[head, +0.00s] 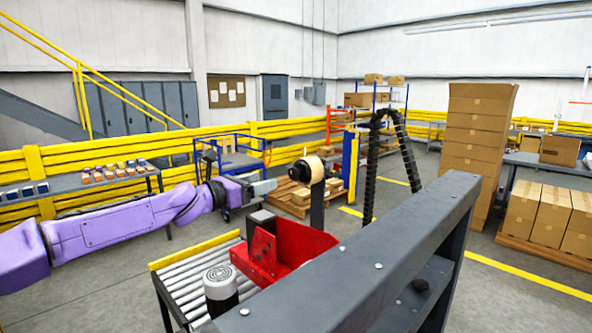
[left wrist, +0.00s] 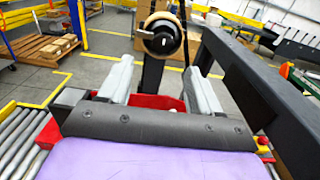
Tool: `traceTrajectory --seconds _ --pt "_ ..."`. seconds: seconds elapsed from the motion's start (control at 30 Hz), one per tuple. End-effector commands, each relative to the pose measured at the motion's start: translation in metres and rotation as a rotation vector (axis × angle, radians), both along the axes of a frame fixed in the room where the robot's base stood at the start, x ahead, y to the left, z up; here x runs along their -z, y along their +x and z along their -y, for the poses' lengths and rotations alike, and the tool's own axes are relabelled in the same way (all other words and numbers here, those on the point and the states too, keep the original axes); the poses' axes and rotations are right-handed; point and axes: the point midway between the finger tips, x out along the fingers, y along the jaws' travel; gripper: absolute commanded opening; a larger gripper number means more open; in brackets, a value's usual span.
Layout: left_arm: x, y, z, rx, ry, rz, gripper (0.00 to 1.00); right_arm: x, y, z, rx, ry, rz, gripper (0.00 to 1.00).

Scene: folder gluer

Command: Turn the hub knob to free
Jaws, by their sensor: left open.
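The hub knob (left wrist: 160,40) is a round black piece with a light mark, at the front of a tan roll (left wrist: 176,19) at the top middle of the left wrist view. In the head view the roll and dark hub (head: 306,170) sit on top of a dark upright post (head: 317,205). My left gripper (head: 270,186) comes in from the left, just short of the hub. In the left wrist view its two grey fingers (left wrist: 163,72) are spread apart with nothing between them, and the knob lies beyond their tips. The knob's exact setting is too small to read. My right gripper is not in view.
A red bracket (head: 300,243) stands below the post, beside a roller conveyor (head: 190,272). A long dark grey beam (head: 370,255) runs along the right. A black cable chain (head: 371,160) arches behind. Stacked cartons (head: 475,145) stand farther back.

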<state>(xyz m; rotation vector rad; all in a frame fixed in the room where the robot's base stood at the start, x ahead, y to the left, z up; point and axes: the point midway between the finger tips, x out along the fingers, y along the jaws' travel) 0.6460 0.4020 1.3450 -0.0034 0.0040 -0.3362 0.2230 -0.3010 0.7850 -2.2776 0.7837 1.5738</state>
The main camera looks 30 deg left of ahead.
Motion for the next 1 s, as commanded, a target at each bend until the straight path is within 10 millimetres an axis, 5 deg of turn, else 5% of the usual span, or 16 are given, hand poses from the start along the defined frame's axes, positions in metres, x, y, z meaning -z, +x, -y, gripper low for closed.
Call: traceTrajectory --seconds 0.2,0.6,0.97,1.0 --pt "0.012 0.027 0.013 0.005 0.009 -0.002 0.64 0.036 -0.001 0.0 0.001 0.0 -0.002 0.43" --pt "0.0 0.092 0.032 0.0 0.004 -0.002 0.64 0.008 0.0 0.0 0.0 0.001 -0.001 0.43" --pt "0.001 0.098 0.034 -0.001 0.002 0.0 0.64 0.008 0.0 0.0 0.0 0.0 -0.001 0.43" --pt "0.001 0.098 0.034 -0.001 0.002 0.0 0.51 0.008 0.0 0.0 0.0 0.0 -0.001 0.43"
